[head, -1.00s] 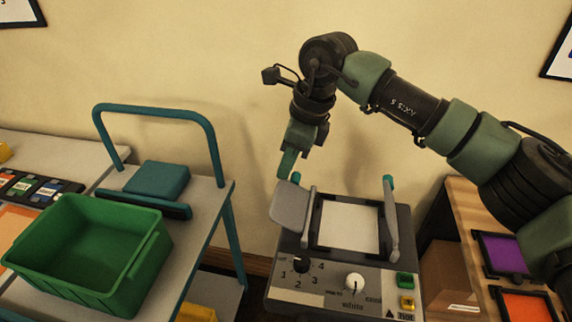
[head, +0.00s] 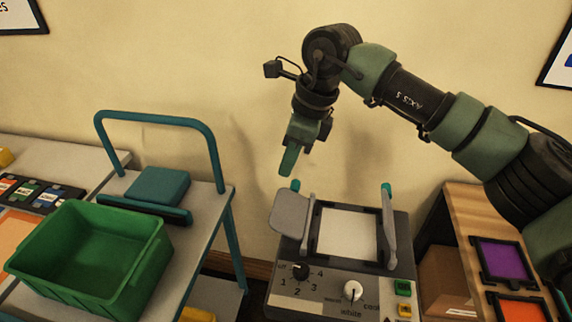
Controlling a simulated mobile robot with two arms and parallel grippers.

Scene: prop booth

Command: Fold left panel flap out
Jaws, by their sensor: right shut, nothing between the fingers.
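The panel device (head: 286,283) stands at the lower middle, with a white square panel (head: 347,234) on top. Its left flap (head: 291,214) is a grey plate that leans outward to the left of the white panel. A teal tip stands above the flap's hinge post. The right flap (head: 388,226) stands upright, seen nearly edge-on, with a teal tip. My right gripper (head: 288,163) points down above the left flap, shut and empty, with a gap between it and the flap. My left gripper is not in view.
A cart with a teal handle (head: 160,118) holds a green bin (head: 90,260) and a teal box (head: 158,186) at left. A wooden shelf at right bears a purple framed panel (head: 504,256) and an orange one (head: 522,307). Knobs and buttons sit on the device's front.

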